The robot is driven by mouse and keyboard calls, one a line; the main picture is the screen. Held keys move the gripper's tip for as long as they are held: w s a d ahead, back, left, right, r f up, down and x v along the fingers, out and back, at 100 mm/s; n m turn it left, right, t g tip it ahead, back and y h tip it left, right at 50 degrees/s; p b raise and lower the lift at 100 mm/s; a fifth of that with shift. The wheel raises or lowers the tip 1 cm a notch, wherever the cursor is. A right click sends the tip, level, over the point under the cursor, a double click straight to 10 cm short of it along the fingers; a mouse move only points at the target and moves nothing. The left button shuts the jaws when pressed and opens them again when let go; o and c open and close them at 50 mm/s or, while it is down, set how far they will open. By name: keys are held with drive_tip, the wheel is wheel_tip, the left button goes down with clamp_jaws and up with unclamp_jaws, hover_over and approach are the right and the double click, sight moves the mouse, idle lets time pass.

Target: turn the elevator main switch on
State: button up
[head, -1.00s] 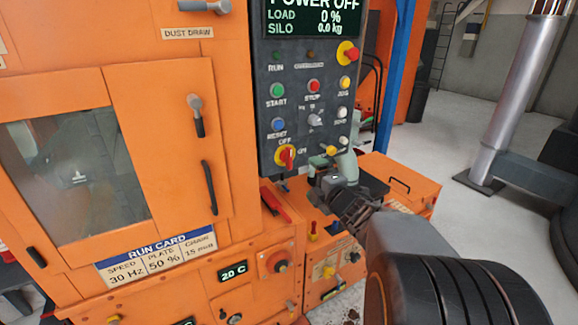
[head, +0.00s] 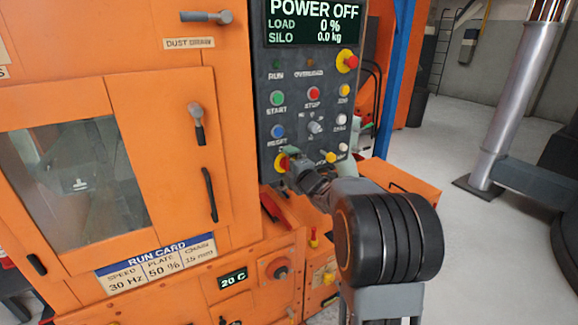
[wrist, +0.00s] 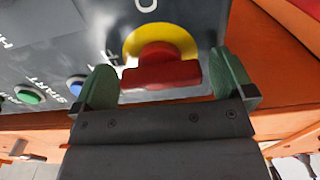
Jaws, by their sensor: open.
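The main switch (wrist: 160,72) is a red rotary handle on a yellow round plate at the bottom left of the dark control panel (head: 310,110). My gripper (wrist: 168,80) is open, with one green finger on each side of the red handle in the wrist view. I cannot tell whether either finger touches it. In the head view my gripper (head: 290,170) is right at the switch. The display (head: 314,22) reads POWER OFF, load 0 %, silo 0.0 kg.
Above the switch are a blue reset button (head: 277,131), a green start button (head: 277,98) and a red stop button (head: 313,94). A yellow knob (head: 330,157) sits close to the right of my gripper. A red lever (head: 274,207) is below the panel.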

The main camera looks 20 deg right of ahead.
drive_tip(key=shift+w, duration=0.2)
drive_tip(key=shift+c, duration=0.5)
drive_tip(key=c, duration=0.7)
drive_tip(key=shift+c, duration=0.2)
